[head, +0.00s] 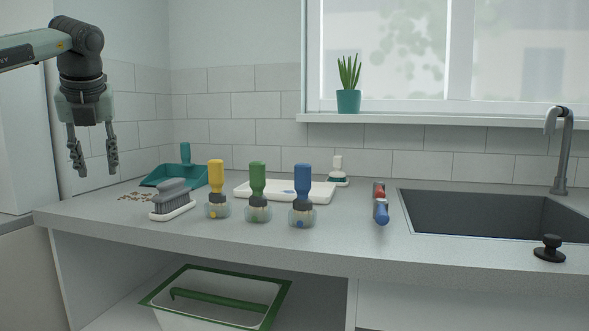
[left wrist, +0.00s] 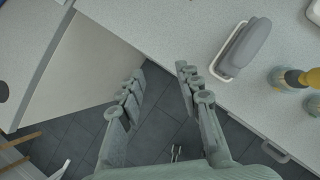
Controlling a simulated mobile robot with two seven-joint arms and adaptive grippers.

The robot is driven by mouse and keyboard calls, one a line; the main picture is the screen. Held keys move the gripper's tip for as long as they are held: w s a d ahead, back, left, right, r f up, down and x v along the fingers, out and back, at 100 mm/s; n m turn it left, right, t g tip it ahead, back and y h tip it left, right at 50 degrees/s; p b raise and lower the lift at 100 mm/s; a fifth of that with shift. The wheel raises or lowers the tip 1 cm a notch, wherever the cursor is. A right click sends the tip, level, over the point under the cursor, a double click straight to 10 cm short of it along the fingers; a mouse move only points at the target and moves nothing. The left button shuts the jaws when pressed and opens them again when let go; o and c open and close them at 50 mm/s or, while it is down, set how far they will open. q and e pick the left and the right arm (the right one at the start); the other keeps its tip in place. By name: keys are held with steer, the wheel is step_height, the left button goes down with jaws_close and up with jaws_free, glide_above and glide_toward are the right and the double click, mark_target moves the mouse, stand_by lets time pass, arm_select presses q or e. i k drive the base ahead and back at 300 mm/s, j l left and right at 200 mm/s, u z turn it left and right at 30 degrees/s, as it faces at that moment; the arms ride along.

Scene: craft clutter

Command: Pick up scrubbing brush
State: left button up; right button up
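The scrubbing brush (head: 173,196) appears as a grey oblong body on a white base, lying near the front left of the counter. It also shows at the upper right of the left wrist view (left wrist: 246,44). My left gripper (head: 93,167) hangs with its fingers pointing down, left of the brush and higher than the counter. Its two fingers are apart with nothing between them. In the left wrist view the gripper (left wrist: 160,76) is left of and below the brush, over the counter's edge and floor. My right gripper is not in view.
A teal dustpan (head: 160,182) and crumbs (head: 134,197) lie behind the brush. Yellow (head: 216,175), green (head: 258,180) and blue (head: 303,182) handled jars stand to its right. A white tray (head: 322,198), sink (head: 480,212) and stopper (head: 549,252) lie farther right. A green-rimmed bin (head: 272,280) sits below.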

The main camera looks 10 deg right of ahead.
mark_target(337, 175)
steer(key=i+z, duration=0.3)
steer(key=z, duration=0.2)
steer(key=i+j+z, duration=0.25)
steer(key=z, duration=0.25)
steer(key=i+j+z, duration=0.25)
steer(key=z, duration=0.25)
